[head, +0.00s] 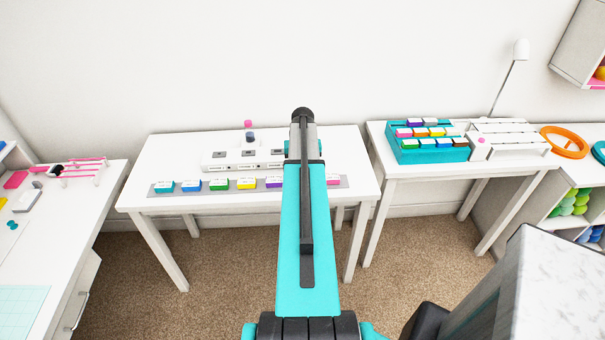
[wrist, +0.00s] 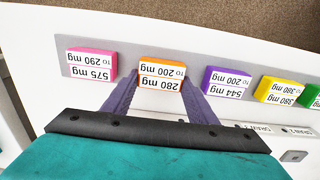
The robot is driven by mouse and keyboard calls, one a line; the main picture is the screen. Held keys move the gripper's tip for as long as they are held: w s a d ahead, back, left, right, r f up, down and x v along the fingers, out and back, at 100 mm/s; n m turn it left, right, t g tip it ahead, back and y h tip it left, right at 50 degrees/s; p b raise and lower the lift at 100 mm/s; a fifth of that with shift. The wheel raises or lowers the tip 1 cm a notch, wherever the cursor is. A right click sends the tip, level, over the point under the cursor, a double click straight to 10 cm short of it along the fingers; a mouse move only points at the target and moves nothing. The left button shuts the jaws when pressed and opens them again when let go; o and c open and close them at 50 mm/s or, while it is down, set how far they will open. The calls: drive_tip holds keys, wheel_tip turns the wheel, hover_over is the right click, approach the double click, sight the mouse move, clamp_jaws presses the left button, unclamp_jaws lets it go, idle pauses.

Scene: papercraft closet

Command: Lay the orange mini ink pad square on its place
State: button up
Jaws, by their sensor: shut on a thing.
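The orange mini ink pad (wrist: 162,66) has a white label, upside down in the wrist view, reading "280 mg to 200 mg". My gripper (wrist: 160,88) has its two purple fingers on either side of the pad and is shut on it. The pad is at the grey strip (wrist: 127,62), in line between the pink pad (wrist: 92,64) and the purple pad (wrist: 227,82). I cannot tell whether it rests on the strip or is just above it. In the head view my arm hides the orange pad and the gripper.
The strip on the white table (head: 140,195) also holds teal (head: 164,187), blue (head: 191,186), green (head: 219,184) and yellow (head: 246,183) pads. A white box (head: 235,160) stands behind the row. A teal rack (head: 430,155) with coloured pads stands on the right table.

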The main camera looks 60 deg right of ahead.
drive_tip(key=shift+f, duration=0.1)
drive_tip(key=o, duration=1.1)
drive_tip(key=shift+c, duration=0.2)
drive_tip(key=shift+r, duration=0.2)
wheel_tip(320, 180, up, 12)
drive_tip(key=b, duration=0.3)
drive_tip(key=shift+b, duration=0.3)
drive_tip(key=shift+f, duration=0.1)
